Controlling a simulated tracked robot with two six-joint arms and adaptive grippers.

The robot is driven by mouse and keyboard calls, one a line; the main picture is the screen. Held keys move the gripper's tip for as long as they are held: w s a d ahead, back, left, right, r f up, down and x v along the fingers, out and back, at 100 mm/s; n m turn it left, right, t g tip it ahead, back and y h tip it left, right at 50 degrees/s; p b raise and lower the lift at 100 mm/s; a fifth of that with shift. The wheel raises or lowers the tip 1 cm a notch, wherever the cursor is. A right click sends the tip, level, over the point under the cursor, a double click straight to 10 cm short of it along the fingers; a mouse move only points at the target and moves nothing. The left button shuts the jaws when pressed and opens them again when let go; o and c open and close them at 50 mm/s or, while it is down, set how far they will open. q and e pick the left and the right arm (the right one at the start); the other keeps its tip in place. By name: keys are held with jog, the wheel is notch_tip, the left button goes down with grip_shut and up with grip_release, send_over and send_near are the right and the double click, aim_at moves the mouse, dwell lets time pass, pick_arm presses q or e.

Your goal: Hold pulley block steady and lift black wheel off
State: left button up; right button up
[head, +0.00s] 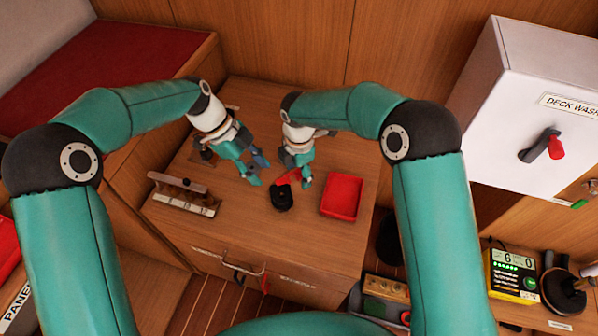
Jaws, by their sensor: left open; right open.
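The black wheel (282,198) is a small dark round piece on the wooden cabinet top, just in front of my grippers. A small red piece (288,178) touches or sits right behind it; it may be the pulley block, but its shape is partly hidden by my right gripper. My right gripper (295,179) is open, pointing down over the red piece, its fingers close around or beside it. My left gripper (258,173) is open and empty, a little left of the wheel and apart from it.
A red tray (342,196) stands right of the wheel. A wooden rack (183,196) lies at the left of the cabinet top (245,228). The front middle of the top is clear. A white deck wash box (535,100) is at the right.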

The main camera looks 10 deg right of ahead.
jog(key=shift+f, duration=0.3)
